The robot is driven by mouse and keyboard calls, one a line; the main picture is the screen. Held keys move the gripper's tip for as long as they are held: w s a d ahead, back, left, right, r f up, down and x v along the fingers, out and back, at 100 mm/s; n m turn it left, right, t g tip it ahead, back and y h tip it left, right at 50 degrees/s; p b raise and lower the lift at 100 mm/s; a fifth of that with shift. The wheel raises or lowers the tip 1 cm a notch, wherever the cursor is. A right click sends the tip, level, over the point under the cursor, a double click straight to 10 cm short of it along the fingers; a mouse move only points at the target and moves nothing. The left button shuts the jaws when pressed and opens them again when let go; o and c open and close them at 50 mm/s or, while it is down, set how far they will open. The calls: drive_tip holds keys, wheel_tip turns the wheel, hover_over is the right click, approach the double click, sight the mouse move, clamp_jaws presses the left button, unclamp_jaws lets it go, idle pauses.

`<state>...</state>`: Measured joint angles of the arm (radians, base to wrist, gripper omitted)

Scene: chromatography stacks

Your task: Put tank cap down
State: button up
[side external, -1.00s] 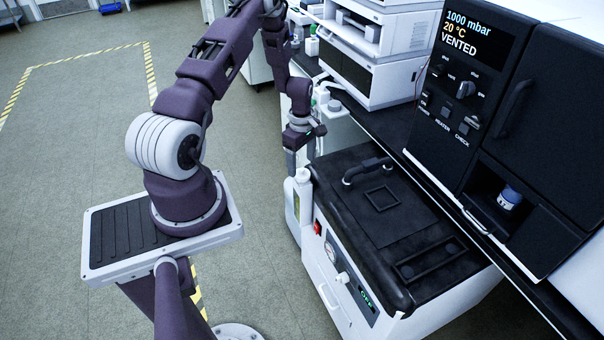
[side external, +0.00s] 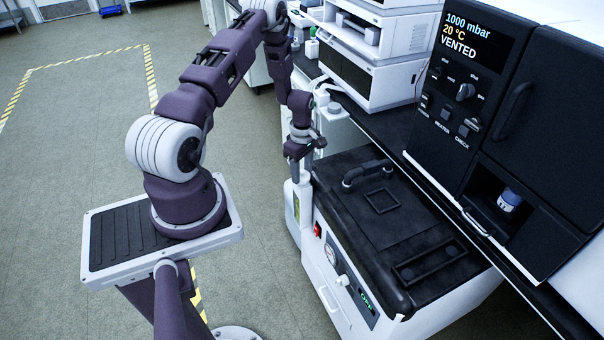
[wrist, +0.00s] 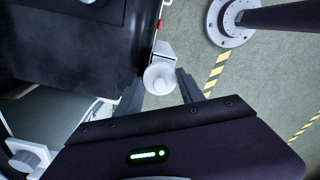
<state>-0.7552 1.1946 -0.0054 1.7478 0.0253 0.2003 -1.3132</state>
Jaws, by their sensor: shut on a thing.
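The tank cap (wrist: 160,78) is a round white piece between my fingertips in the wrist view. My gripper (wrist: 160,90) is shut on it, with one dark finger on each side. In the side external view my gripper (side external: 296,172) points down at the top of a narrow white tank (side external: 303,192) with a yellowish window strip. The tank stands beside the black-lidded machine, and its white body (wrist: 164,50) also shows behind the cap in the wrist view. The cap is hidden in the side view. I cannot tell whether it touches the tank.
The machine's black lid (side external: 415,235) with its handle (side external: 366,172) lies right of my gripper. A white ledge with a grey round piece (side external: 335,108) is behind. The black oven (side external: 470,110) and stacked white instruments (side external: 370,70) stand on the bench. Open floor lies left.

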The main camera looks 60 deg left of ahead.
wheel_tip(320, 180, up, 9)
drive_tip(key=shift+w+d+r, duration=0.1)
drive_tip(key=shift+w, duration=0.05)
drive_tip(key=w+d+m, duration=0.6)
drive_tip(key=d+m, duration=0.2)
drive_tip(key=m, duration=0.9)
hover_over(362, 211)
drive_tip(key=shift+m, duration=0.5)
wheel_tip(362, 211, down, 9)
drive_tip(key=shift+f, duration=0.2)
drive_tip(key=shift+a+f, duration=0.1)
drive_tip(key=shift+f, duration=0.3)
drive_tip(key=shift+f, duration=0.15)
drive_tip(key=o, duration=1.3)
